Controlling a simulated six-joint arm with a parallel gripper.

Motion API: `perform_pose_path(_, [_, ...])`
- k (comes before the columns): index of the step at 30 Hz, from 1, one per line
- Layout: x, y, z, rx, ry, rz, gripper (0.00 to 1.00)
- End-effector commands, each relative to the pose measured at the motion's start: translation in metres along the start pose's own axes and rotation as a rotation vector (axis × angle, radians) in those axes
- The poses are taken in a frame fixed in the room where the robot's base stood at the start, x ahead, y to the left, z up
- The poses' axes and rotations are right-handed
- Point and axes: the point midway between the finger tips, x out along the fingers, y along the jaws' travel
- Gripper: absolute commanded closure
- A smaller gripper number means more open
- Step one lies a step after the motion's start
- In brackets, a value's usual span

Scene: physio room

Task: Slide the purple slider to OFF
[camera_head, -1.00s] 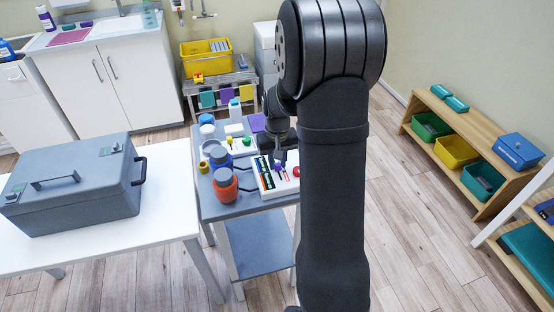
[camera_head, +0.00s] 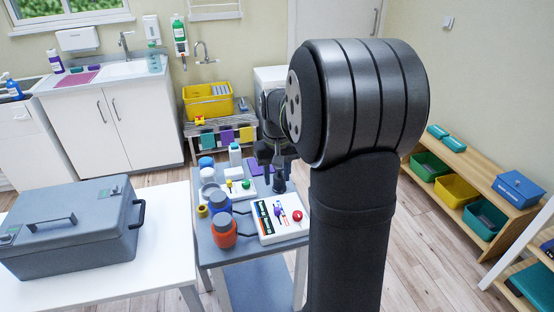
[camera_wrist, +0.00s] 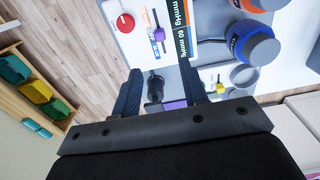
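The purple slider (camera_head: 278,210) sits on a white control panel (camera_head: 266,234) on the grey trolley, between a dark labelled strip and a red knob. In the wrist view the purple slider (camera_wrist: 158,34) shows near a small blue label on the panel (camera_wrist: 131,48); its lettering is too small to read surely. My gripper (camera_head: 277,165) is raised above the trolley, behind the panel and apart from the slider. In the wrist view my gripper (camera_wrist: 160,70) has its two fingers spread wide, with nothing held between them.
The red knob (camera_head: 297,215) stands beside the slider. An upright black object (camera_head: 279,183) stands behind the panel, below my gripper. Orange (camera_head: 223,232) and blue (camera_head: 218,204) containers crowd the panel's left. A grey case (camera_head: 75,230) lies on the white table.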

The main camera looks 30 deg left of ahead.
Motion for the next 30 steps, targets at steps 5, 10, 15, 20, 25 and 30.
perform_pose_path(5, [-0.034, 0.0, -0.001, 0.0, 0.002, 0.0, 0.6])
perform_pose_path(10, [-0.05, 0.0, 0.0, 0.0, 0.0, 0.0, 0.6])
perform_pose_path(15, [-0.053, 0.0, 0.0, 0.0, 0.0, 0.0, 0.6])
perform_pose_path(20, [-0.053, 0.0, 0.0, 0.0, 0.0, 0.0, 0.6])
perform_pose_path(25, [-0.053, 0.0, 0.0, 0.0, -0.001, 0.0, 0.6])
perform_pose_path(30, [-0.05, 0.0, 0.0, 0.0, -0.001, 0.0, 0.6])
